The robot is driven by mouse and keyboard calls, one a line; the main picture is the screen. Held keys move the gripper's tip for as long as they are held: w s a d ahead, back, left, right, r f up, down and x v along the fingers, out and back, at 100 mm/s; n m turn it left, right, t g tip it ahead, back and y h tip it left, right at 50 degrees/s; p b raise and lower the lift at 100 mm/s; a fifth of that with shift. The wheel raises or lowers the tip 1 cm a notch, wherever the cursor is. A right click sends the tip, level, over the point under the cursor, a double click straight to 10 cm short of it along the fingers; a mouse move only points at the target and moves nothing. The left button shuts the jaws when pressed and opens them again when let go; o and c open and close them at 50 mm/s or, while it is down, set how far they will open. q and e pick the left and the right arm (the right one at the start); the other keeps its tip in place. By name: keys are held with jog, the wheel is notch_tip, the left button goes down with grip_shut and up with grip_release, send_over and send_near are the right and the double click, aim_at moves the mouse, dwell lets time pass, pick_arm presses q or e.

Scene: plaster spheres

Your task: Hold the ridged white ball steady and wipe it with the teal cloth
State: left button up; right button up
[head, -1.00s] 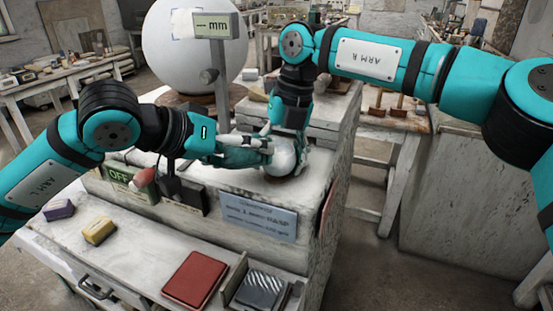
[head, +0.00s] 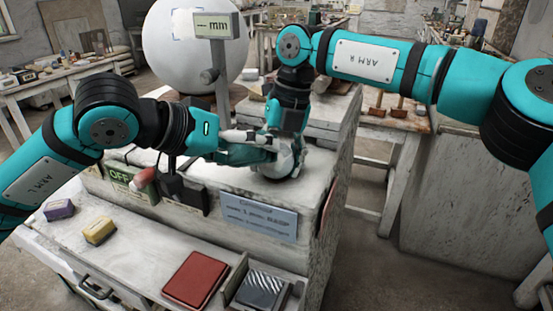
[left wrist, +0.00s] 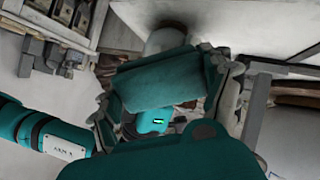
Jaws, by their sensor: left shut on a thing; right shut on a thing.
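The white ball (head: 280,169) is on the stone block's top in the head view, mostly hidden by the grippers. Its ridges are too small to make out. My right gripper (head: 291,155) reaches down from above and is shut on the ball. My left gripper (head: 262,145) comes in from the left, shut on the teal cloth (head: 240,155). The cloth lies against the ball's left side or just in front of it; I cannot tell if they touch. In the left wrist view the cloth (left wrist: 155,82) spans between the left gripper's fingers (left wrist: 170,85).
A large white sphere (head: 190,55) and a "mm" gauge (head: 216,26) stand behind. A blue-grey sign (head: 258,217) is on the block's front. Below are a red pad (head: 194,279), a yellow block (head: 99,230), a purple block (head: 59,209) and a tray (head: 262,290).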

pick_arm(q)
jog(key=shift+a+f, duration=0.1)
jog(key=shift+a, duration=0.55)
pick_arm(e)
jog(key=shift+w, duration=0.1)
jog(key=shift+d, duration=0.1)
pick_arm(q)
jog(key=shift+s+a+r, duration=0.15)
jog(key=shift+a+r, duration=0.05)
jog(key=shift+a, duration=0.05)
pick_arm(e)
jog(key=shift+d, duration=0.1)
pick_arm(q)
jog(key=shift+v, duration=0.95)
pick_arm(e)
jog(key=shift+r, duration=0.1)
pick_arm(q)
jog(key=shift+d, duration=0.1)
pick_arm(e)
jog(key=o, duration=1.3)
jog(key=shift+c, duration=0.2)
jog(key=shift+o, duration=1.2)
jog(key=shift+o, duration=0.4)
